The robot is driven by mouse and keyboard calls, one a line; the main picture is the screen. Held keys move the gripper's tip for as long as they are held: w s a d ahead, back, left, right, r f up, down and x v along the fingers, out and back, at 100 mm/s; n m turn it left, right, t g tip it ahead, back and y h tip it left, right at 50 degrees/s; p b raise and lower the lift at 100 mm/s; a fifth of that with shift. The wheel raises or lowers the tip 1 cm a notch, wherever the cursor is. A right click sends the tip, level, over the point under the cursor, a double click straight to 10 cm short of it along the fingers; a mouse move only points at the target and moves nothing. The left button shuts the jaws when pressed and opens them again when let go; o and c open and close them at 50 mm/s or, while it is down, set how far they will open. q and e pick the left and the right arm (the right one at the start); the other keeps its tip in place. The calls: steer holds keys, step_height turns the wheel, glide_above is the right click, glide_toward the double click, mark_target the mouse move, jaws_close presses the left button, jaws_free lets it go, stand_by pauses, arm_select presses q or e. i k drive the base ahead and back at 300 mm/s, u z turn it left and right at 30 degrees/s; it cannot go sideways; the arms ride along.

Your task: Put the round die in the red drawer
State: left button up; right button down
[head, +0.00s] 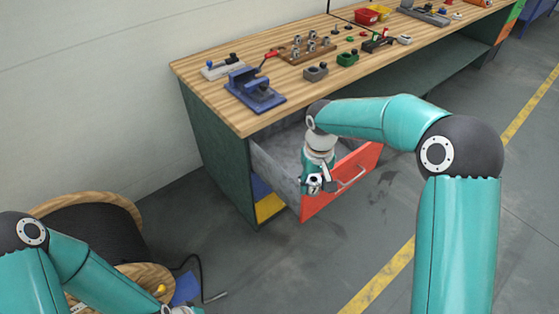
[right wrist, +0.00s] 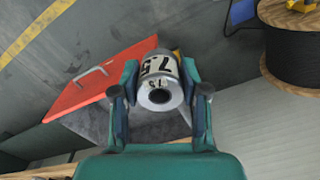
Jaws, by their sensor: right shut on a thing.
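The round die (right wrist: 160,84) is a short silver cylinder with dark markings and a dark hole in its end. My right gripper (head: 316,181) is shut on it, with a finger on each side in the right wrist view. The red drawer (head: 343,187) is pulled out below the bench top, its grey inside partly showing. In the head view the gripper and die appear over the drawer near its front; their height above it is unclear. The drawer's red front also shows in the right wrist view (right wrist: 88,88). Only part of my left gripper (head: 181,309) shows at the bottom edge.
A cable reel (head: 90,220) stands on the floor at the left. The floor right of the drawer is clear.

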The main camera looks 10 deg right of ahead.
mark_target(298, 169)
steer(key=i, duration=1)
steer(key=u, duration=0.1)
